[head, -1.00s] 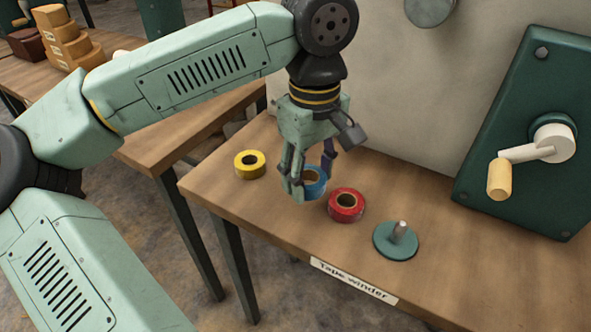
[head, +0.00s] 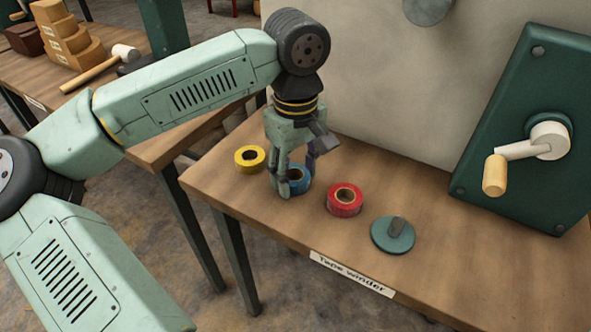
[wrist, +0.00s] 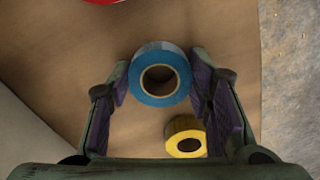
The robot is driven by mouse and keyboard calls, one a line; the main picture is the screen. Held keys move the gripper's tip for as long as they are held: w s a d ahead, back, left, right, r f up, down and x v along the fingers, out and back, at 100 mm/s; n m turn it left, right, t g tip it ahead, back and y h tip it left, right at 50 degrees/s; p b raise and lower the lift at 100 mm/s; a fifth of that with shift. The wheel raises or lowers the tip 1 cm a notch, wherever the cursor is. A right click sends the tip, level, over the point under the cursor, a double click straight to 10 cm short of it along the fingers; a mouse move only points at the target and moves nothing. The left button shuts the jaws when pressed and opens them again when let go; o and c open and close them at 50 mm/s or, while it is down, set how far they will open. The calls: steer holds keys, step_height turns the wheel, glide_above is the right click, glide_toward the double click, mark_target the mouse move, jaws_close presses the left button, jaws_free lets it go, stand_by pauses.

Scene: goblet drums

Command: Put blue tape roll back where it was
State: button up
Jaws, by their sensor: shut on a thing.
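The blue tape roll (head: 301,184) is between the fingers of my gripper (head: 297,177), at the left part of the tape winder table. My gripper is shut on it, pointing down. In the wrist view the blue roll (wrist: 160,99) lies flat between the purple finger pads. Whether its underside touches the table is hard to tell. The yellow tape roll (head: 250,168) is to its left and the red tape roll (head: 344,208) to its right, both apart from it on the table.
A green disc with an upright peg (head: 393,243) is right of the red roll. A green cranked machine (head: 515,185) stands at the right. The table (head: 260,222) has a "Tape winder" label at its front edge. Another table with boxes and a mallet (head: 93,72) is at the left.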

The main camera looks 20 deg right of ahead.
steer(key=o, duration=1.2)
step_height(320, 180, up, 12)
steer(key=shift+r, duration=0.15)
